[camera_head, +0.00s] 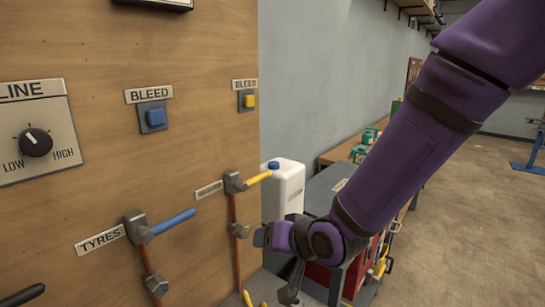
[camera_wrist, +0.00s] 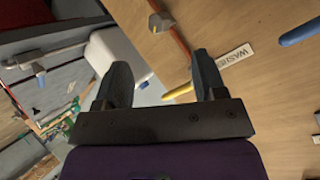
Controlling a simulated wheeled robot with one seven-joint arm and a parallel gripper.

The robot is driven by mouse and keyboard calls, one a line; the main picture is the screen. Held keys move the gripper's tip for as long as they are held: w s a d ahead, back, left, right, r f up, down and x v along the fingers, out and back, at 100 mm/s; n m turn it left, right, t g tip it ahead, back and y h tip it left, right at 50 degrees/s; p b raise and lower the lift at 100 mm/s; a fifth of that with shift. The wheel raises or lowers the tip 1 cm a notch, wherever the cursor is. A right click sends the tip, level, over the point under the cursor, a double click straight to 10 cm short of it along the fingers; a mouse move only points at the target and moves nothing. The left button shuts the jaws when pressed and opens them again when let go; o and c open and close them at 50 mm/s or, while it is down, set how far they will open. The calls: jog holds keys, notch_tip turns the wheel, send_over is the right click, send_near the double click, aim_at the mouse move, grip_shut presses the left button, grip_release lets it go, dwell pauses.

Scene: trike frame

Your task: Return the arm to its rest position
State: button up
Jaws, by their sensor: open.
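My purple arm reaches in from the upper right of the head view, and its end hangs low beside the wooden panel. My gripper (camera_wrist: 162,84) is open in the wrist view, its two grey fingers apart with nothing held between them. The yellow lever (camera_wrist: 178,91) shows between and beyond the fingertips; whether they touch it cannot be told. In the head view the yellow lever (camera_head: 258,177) sticks out from its valve, up and to the left of the gripper. The fingers are mostly hidden there behind the wrist.
The wooden panel (camera_head: 190,60) fills the left, with the blue TYRES lever (camera_head: 173,221), a blue button (camera_head: 152,116), a yellow button (camera_head: 248,100) and a dial (camera_head: 36,142). A white jug (camera_head: 284,190) stands behind the arm. Open floor (camera_head: 470,220) lies to the right.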

jog(key=s+d+r+h, duration=0.25)
jog(key=d+r, duration=0.25)
jog(key=d, duration=0.4)
jog(key=s+d+r+h, duration=0.1)
jog(key=d+r+h, duration=0.2)
jog(key=d+r, duration=0.45)
jog(key=s+d+r+m+g+h, duration=0.1)
jog(key=s+d+r, duration=0.4)
jog(key=s+d, duration=0.8)
jog(key=shift+s+d+g+h, duration=0.2)
jog(key=shift+s+g+h, duration=0.25)
jog(key=shift+s+g, duration=0.65)
jog(key=shift+s+r, duration=0.1)
